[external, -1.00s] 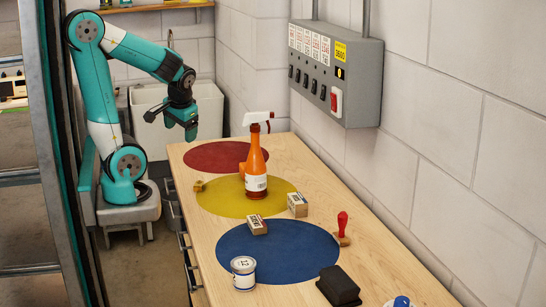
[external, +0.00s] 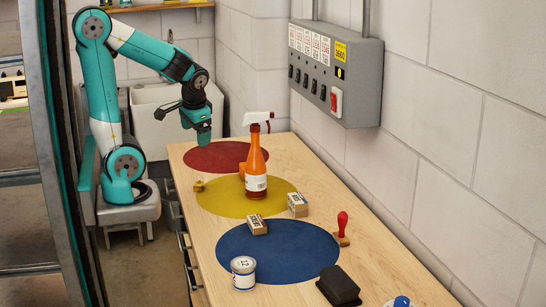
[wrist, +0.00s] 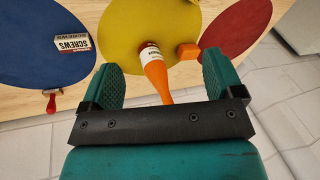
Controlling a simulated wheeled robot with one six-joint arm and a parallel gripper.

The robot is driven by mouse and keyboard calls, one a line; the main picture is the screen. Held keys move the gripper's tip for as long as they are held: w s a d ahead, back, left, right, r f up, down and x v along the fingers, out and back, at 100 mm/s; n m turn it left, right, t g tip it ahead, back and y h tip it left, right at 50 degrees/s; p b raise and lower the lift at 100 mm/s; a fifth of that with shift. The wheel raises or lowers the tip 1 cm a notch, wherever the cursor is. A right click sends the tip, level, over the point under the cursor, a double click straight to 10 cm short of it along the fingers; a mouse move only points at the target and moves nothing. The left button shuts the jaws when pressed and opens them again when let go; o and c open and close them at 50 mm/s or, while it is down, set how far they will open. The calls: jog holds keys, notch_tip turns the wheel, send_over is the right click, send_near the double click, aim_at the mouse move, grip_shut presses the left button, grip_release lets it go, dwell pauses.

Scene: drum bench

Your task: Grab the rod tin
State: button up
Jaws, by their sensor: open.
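A small round white tin with a printed label (external: 243,272) stands upright at the left front edge of the blue disc in the external view. It is the only tin-like thing I see, but I cannot read whether it is the rod tin. It does not show in the wrist view. My gripper (external: 203,138) is at the far end of the bench, above and near the red disc, well away from the tin. In the wrist view my gripper (wrist: 160,62) has its two teal fingers wide apart, with nothing held between them.
An orange spray bottle (external: 256,175) stands on the yellow disc (external: 220,200), with an orange block (wrist: 187,51) beside it. Small boxes (external: 298,204), a red-handled stamp (external: 342,230) and a black block (external: 339,286) are nearby. A grey switch box (external: 335,75) hangs on the wall.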

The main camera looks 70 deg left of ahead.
jog(key=w+d+f+m+h, duration=0.1)
jog(key=w+d+m+h, duration=0.1)
jog(key=w+d+m, duration=0.75)
jog(key=m+h, duration=0.2)
jog(key=m, duration=1.3)
send_over(243, 263)
notch_tip(243, 263, down, 4)
jog(key=shift+g, duration=0.3)
jog(key=f, duration=0.7)
jog(key=f+p, duration=0.1)
jog(key=f, duration=0.3)
jog(key=shift+d+f, duration=0.2)
jog(key=shift+d, duration=0.1)
jog(key=f, duration=0.3)
jog(key=f+p, duration=0.1)
jog(key=shift+a+f, duration=0.35)
jog(key=shift+a, duration=0.05)
jog(key=shift+f, duration=0.5)
jog(key=c, duration=1)
